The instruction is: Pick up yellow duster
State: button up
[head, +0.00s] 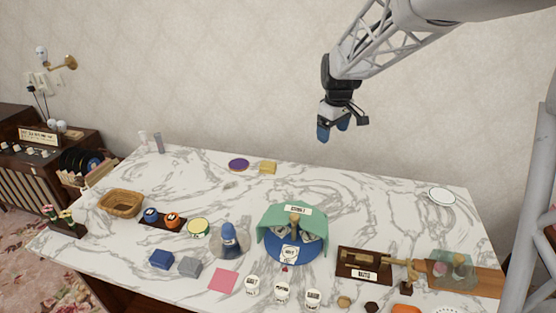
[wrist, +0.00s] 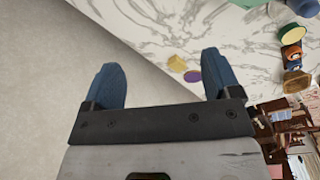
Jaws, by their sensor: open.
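My gripper (head: 333,129) is open and empty. It hangs high above the back of the table, in front of the wall, up and to the right of the duster. My gripper's fingers (wrist: 162,70) are spread wide in the wrist view, with nothing between them.
The purple disc (head: 238,164) lies close beside the duster. A wicker basket (head: 121,204), a green-draped blue stand (head: 293,222) and several small jars and blocks fill the front and left. A white plate (head: 441,195) is at the right.

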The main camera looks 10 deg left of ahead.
jog(key=w+a+f+n, duration=0.4)
jog(key=w+a+f, duration=0.65)
jog(key=a, duration=0.25)
jog(key=n+g, duration=0.1)
jog(key=n, duration=0.2)
send_over(268, 164)
notch_tip(268, 164, down, 11)
jog(key=shift+f, duration=0.1)
jog(key=shift+f, duration=1.25)
jog(key=shift+f, duration=0.1)
jog(key=shift+f, duration=2.5)
jog(key=c, duration=1)
jog(key=shift+r, duration=0.15)
